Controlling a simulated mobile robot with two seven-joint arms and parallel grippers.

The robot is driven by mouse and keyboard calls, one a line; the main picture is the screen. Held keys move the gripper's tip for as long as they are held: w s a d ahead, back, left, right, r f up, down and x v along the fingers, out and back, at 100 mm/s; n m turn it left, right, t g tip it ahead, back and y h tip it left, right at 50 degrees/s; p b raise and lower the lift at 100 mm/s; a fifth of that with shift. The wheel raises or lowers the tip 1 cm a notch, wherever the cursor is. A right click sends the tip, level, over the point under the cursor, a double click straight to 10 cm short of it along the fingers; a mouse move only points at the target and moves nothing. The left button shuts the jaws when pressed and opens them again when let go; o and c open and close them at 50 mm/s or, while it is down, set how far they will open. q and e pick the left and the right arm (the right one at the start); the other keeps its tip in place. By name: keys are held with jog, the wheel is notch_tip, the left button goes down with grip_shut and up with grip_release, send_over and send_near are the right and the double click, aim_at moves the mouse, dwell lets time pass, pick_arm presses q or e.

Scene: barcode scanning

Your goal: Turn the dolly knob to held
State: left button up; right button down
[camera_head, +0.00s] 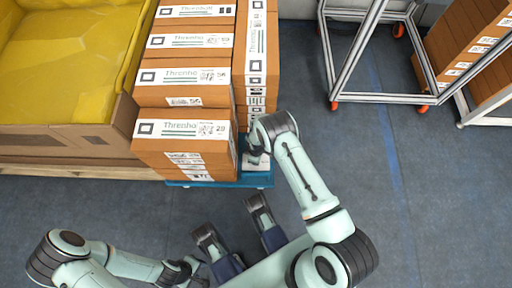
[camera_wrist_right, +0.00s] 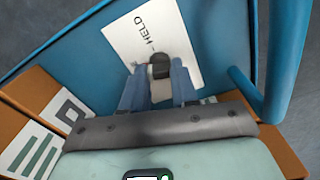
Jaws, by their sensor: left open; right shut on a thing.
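The blue dolly (camera_head: 258,182) stands under a stack of brown boxes; its blue deck and rail (camera_wrist_right: 225,40) fill much of the right wrist view. A white label (camera_wrist_right: 130,42) on it reads "HELD". A small dark knob (camera_wrist_right: 160,64) sits on the label, between the fingertips of my right gripper (camera_wrist_right: 160,84), which is shut on it. The knob's pointer direction is hidden by the fingers. In the head view my right arm reaches to the dolly's near corner and hides the knob. My left gripper (camera_head: 233,218) is open and empty, near the camera, in front of the dolly.
Brown boxes (camera_head: 180,155) with white labels are stacked on the dolly. A yellow-lined bin (camera_head: 60,60) on a pallet stands at left. A wheeled metal frame (camera_head: 380,98) and more boxes (camera_head: 460,50) stand at right. The floor in front is clear.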

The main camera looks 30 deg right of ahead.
jog(key=m, duration=1.1)
jog(key=shift+m, duration=2)
jog(key=c, duration=0.9)
grip_release()
jog(key=shift+o, duration=0.2)
pick_arm(q)
jog(key=w+d+r+t+p, duration=0.1)
jog(key=w+r+t+p, duration=0.2)
jog(key=w, duration=0.6)
notch_tip(320, 180, up, 3)
jog(key=shift+f+m+p, duration=0.2)
jog(key=shift+m+p, duration=0.1)
jog(key=shift+p, duration=0.5)
pick_arm(e)
notch_tip(320, 180, up, 13)
jog(key=shift+r, duration=0.2)
pick_arm(q)
jog(key=shift+s, duration=0.1)
